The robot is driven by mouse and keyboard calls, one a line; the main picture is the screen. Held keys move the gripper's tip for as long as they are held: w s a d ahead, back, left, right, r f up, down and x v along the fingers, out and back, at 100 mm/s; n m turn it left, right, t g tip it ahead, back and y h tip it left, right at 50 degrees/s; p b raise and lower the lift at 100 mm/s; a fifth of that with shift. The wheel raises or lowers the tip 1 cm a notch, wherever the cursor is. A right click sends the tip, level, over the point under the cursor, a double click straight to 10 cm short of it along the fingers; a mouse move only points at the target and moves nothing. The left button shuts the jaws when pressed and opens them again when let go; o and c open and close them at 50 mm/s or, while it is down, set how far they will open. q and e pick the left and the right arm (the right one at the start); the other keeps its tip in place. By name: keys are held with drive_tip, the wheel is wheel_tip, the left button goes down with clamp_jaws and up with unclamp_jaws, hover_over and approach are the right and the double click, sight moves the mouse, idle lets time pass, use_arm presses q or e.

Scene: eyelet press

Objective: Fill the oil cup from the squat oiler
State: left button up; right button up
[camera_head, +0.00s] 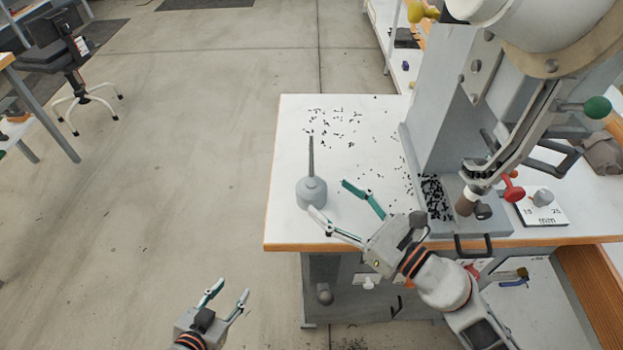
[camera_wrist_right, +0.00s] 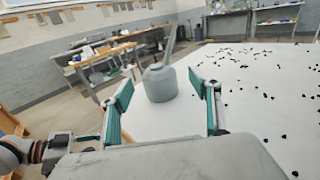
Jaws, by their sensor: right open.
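The squat oiler (camera_head: 311,190) is a grey can with a long thin upright spout. It stands on the white table top near its left front edge. My right gripper (camera_head: 328,203) is open, with its fingers pointing at the oiler. In the right wrist view the oiler (camera_wrist_right: 159,82) stands ahead between the two open fingers (camera_wrist_right: 163,100), apart from both as far as I can tell. My left gripper (camera_head: 231,289) is open and empty, low in front of the table's left side. I cannot make out the oil cup for certain.
The grey press (camera_head: 440,120) stands on the right of the table (camera_head: 290,225), with a red knob (camera_head: 513,193) and a green knob (camera_head: 597,107). Small black bits are scattered over the table top. A marked white block (camera_head: 543,210) lies right of the press.

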sight(316, 188)
drive_tip(key=shift+w+a+r, duration=0.2)
drive_tip(key=shift+w+a, duration=0.25)
drive_tip(key=shift+a, duration=0.25)
drive_tip(key=p+x, duration=0.1)
drive_tip(key=x, duration=0.4)
drive_tip(key=shift+a, duration=0.1)
drive_tip(key=c, duration=1.4)
